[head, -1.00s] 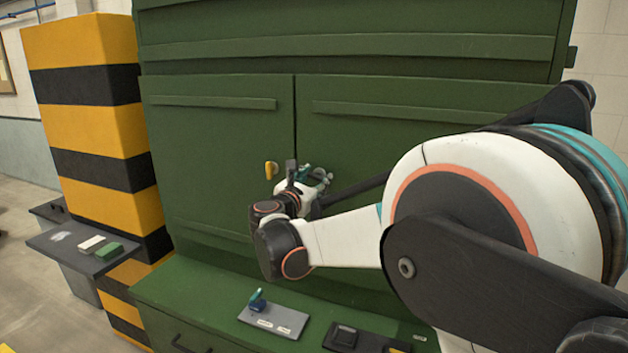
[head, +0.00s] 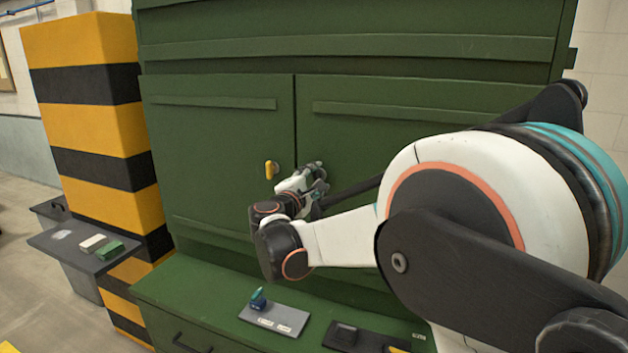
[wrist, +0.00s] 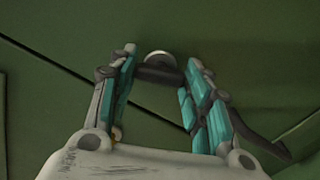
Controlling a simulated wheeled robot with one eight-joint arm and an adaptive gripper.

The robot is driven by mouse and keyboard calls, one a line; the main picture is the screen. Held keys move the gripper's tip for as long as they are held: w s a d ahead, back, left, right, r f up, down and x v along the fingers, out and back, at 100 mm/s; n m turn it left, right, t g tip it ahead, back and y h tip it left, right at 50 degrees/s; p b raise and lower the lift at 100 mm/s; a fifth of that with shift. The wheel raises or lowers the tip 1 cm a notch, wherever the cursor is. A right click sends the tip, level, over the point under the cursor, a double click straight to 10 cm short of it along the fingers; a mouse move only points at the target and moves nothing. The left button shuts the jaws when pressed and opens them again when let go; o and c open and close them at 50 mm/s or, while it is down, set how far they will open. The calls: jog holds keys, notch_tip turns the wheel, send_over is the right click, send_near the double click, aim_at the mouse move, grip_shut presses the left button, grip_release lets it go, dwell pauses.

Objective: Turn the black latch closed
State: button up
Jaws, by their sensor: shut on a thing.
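The black latch (wrist: 157,75) shows in the wrist view as a dark bar lying between my fingertips, beside a pale round pivot. My gripper (wrist: 161,63) has a teal-padded finger on each side of the bar and is shut on it. In the head view my gripper (head: 317,173) is at the green cabinet doors, just right of the seam. There the latch is hidden behind my gripper, and its exact angle cannot be told.
A yellow latch (head: 271,170) sits on the left door, close to my gripper. A green ledge (head: 195,295) below carries a grey plate (head: 280,321) with a blue-teal knob and a black plate (head: 365,339). A striped pillar (head: 95,130) and a small shelf (head: 78,250) stand left.

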jog(key=shift+m, duration=1.6)
jog(key=o, duration=1.1)
jog(key=shift+c, duration=0.2)
jog(key=shift+s, duration=0.1)
jog(key=v, duration=1.1)
jog(key=shift+s+a, duration=0.15)
jog(key=shift+s, duration=0.25)
